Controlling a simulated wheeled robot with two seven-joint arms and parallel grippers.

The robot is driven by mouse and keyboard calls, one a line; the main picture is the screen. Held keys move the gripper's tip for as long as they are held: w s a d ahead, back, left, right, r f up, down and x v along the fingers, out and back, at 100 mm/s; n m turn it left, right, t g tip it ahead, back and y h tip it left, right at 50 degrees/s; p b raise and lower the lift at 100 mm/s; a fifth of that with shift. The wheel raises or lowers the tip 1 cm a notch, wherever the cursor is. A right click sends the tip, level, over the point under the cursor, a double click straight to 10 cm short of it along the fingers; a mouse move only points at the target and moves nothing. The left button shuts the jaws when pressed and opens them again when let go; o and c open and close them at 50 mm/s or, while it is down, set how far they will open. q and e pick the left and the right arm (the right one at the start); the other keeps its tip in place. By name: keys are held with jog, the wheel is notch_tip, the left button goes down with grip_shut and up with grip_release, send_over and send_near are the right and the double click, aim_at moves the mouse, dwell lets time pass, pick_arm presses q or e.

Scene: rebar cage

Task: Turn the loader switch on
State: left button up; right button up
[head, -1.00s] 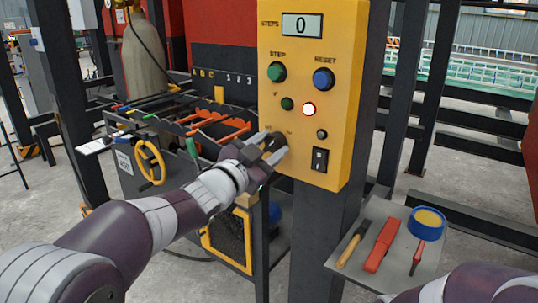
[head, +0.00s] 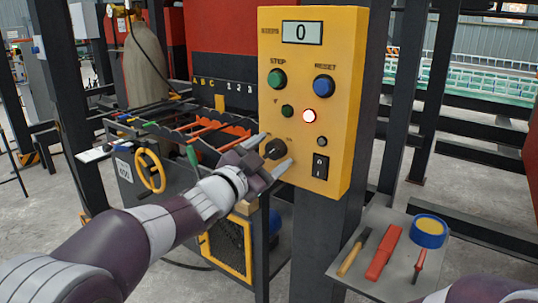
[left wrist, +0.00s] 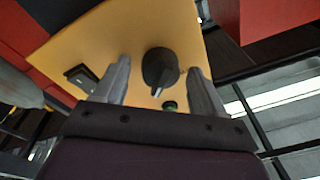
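The yellow control panel (head: 342,100) stands on a dark post. A black rotary knob (head: 275,149) sits at its lower left; small lettering beside it is too small to read. A black rocker switch (head: 320,166) is at the lower right. My left gripper (head: 277,154) is open, with its fingers either side of the knob and pointing at the panel. In the left wrist view the knob (left wrist: 160,68) shows between the open fingertips, apart from both. The rocker switch (left wrist: 80,78) is beside one finger. My right gripper is not in view.
A shelf (head: 350,284) at lower right holds tools and blue tape (head: 428,232). A yellow handwheel (head: 150,170) is at left.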

pick_arm(q)
jog(key=v, duration=1.2)
jog(key=shift+s+a, duration=0.2)
jog(key=shift+s, duration=0.05)
